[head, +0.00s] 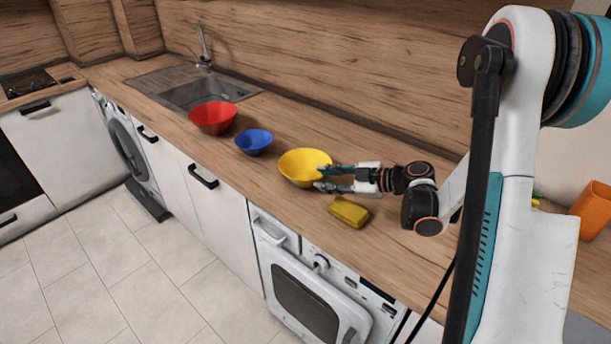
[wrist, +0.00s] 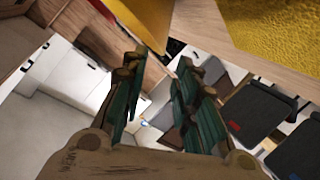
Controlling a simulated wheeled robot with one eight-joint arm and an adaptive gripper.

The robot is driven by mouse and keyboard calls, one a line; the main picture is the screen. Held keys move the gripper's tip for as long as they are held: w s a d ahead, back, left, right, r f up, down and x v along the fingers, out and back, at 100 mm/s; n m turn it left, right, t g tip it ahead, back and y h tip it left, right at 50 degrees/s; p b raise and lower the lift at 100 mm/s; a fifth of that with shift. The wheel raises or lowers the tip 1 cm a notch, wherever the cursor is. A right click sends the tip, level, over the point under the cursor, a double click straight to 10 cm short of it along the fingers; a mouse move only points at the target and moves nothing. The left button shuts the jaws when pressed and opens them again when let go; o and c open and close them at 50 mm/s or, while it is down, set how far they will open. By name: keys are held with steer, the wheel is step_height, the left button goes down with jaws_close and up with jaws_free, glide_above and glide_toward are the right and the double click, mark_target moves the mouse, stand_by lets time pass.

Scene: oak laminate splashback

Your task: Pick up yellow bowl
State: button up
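The yellow bowl (head: 298,163) stands upright on the wooden counter, at the right end of a row of bowls. My gripper (head: 319,177) is at the bowl's right side, with its fingers pointing left and spread apart, one farther back and one nearer the front edge. In the wrist view the teal fingers (wrist: 160,78) are apart with nothing seen held between them. A smooth yellow surface, which looks like the bowl (wrist: 147,18), shows at the top beyond the fingertips. I cannot tell whether the rim lies between the fingers.
A yellow sponge-like block (head: 349,212) lies just in front of my gripper; its textured surface seems to show in the wrist view (wrist: 272,28). A blue bowl (head: 254,142) and a red bowl (head: 213,118) stand left, near the sink (head: 205,93). An orange container (head: 590,210) is far right.

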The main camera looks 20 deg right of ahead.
mark_target(298, 179)
steer(key=b+x, duration=0.2)
steer(key=x, duration=0.8)
steer(key=shift+s+b, duration=0.15)
steer(key=shift+b, duration=0.2)
steer(key=shift+c, duration=0.3)
jaws_close()
